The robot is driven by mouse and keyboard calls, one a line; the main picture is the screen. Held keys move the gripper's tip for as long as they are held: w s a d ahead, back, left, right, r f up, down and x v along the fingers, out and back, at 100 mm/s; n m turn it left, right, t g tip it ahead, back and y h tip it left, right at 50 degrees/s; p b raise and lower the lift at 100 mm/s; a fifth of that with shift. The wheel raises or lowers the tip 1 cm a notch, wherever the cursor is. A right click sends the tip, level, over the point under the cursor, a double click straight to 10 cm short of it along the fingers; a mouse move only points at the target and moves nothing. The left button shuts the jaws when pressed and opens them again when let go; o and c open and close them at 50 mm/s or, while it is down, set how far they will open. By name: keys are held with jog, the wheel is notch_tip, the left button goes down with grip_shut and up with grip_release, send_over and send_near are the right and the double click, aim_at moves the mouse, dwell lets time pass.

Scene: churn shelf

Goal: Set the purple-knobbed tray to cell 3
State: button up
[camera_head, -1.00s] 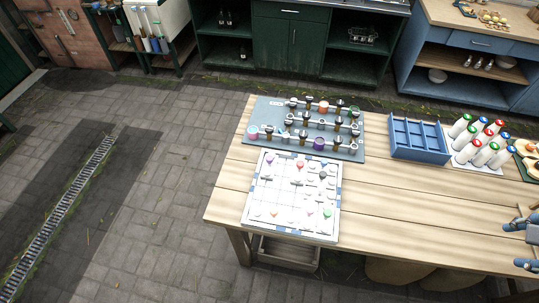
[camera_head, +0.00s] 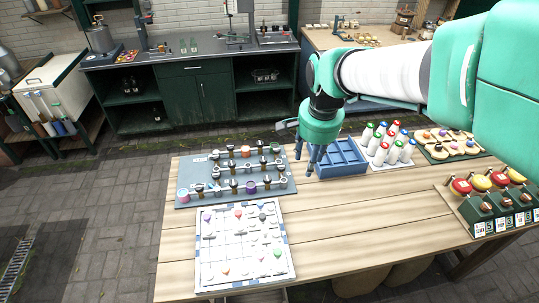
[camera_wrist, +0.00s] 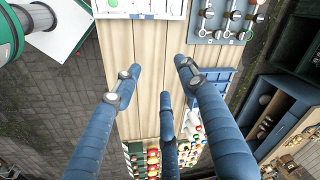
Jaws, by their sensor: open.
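A white board (camera_head: 204,271) with a grid and coloured knobs lies on the near left of the table. A purple knob (camera_head: 206,216) shows at its upper left; the piece under it and any cell numbers are too small to make out. The board's edge also shows at the top of the wrist view (camera_wrist: 140,8). My gripper (camera_head: 317,153) hangs above the table by the blue compartment box, right of the white board and apart from it. In the wrist view my gripper (camera_wrist: 158,85) has its blue fingers spread, with nothing between them.
A blue-grey board (camera_head: 190,172) with rings and posts lies behind the white board. The blue compartment box (camera_head: 342,170), white bottles (camera_head: 388,147) and a fruit stand (camera_head: 485,208) are farther right. Bare tabletop (camera_head: 355,225) lies right of the white board.

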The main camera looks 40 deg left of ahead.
jog(key=s+a+f, duration=0.3)
jog(key=a+f, duration=0.1)
jog(key=a, duration=0.4)
jog(key=s+a+f, duration=0.3)
jog(key=a+f, duration=0.1)
jog(key=a, duration=0.4)
jog(key=g+h+p, duration=0.1)
jog(key=p, duration=0.1)
send_over(206, 217)
notch_tip(206, 217, down, 11)
jog(key=shift+w, duration=0.1)
jog(key=shift+f, duration=0.25)
notch_tip(206, 217, down, 13)
jog(key=shift+f+b, duration=0.2)
jog(key=shift+b, duration=0.5)
jog(key=shift+c, duration=0.3)
grip_shut()
